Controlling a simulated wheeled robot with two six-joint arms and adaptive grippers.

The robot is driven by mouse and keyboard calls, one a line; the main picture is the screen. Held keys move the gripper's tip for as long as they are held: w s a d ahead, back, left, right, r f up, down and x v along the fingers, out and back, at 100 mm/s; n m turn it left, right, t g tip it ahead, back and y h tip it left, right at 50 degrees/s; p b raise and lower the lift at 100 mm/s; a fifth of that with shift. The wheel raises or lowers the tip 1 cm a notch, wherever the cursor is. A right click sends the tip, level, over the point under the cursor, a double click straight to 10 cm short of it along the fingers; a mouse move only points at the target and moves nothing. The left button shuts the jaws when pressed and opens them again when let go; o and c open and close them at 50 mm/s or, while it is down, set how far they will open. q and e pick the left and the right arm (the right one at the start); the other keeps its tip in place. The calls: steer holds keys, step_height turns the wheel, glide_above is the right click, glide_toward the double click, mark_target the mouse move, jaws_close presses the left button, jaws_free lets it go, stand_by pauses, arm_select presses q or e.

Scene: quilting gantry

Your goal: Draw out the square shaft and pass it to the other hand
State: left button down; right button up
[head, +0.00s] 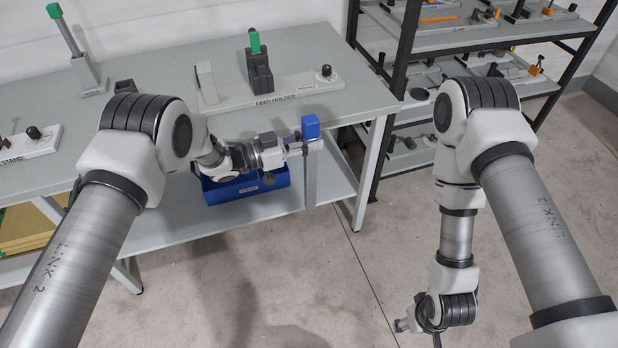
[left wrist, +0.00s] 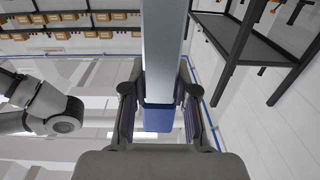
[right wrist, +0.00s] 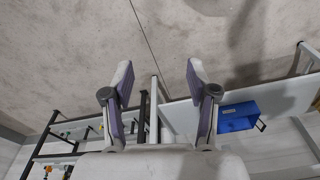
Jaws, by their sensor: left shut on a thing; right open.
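The square shaft is a straight grey metal bar (head: 311,180) with a blue cap (head: 311,127) on its upper end. It hangs upright in the air just off the table's front right corner. My left gripper (head: 304,147) is shut on it just below the cap. In the left wrist view the bar (left wrist: 163,40) runs between the fingers, with the blue cap (left wrist: 158,118) close to the palm. My right gripper (right wrist: 160,82) is open and empty, low over the floor and well apart from the shaft. The feed holder (head: 268,100) stands on the table.
A green-capped piece (head: 254,42) stands in the feed holder's dark block. Another green-capped piece (head: 62,30) is at the back left. A blue bin (head: 235,192) sits on the lower shelf. A dark rack (head: 440,45) stands at the right. Floor (head: 350,270) between my arms is clear.

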steer(key=w+a+r+n+t+y, duration=0.15)
steer(key=w+t, duration=0.45)
steer(key=w, duration=0.7)
steer(key=w+a+r+n+t, duration=0.1)
steer(key=w+a+r+t, duration=0.35)
steer(key=w, duration=0.85)
steer(key=w+a+t+y, duration=0.2)
steer(key=w+a+t, duration=0.1)
steer(key=w+t, duration=0.15)
arm_select(q)
steer(key=shift+a, duration=0.15)
arm_select(e)
steer(key=n+t+y, duration=0.1)
steer(key=n+y, duration=0.1)
glide_toward(310, 194)
steer(key=shift+m, duration=0.25)
steer(key=x, duration=1.1)
steer(key=shift+w+f, duration=0.15)
steer(key=shift+w, duration=0.1)
jaws_close()
arm_select(q)
steer(key=c, duration=0.8)
jaws_free()
steer(key=shift+c, duration=0.2)
arm_select(e)
steer(key=shift+a, duration=0.1)
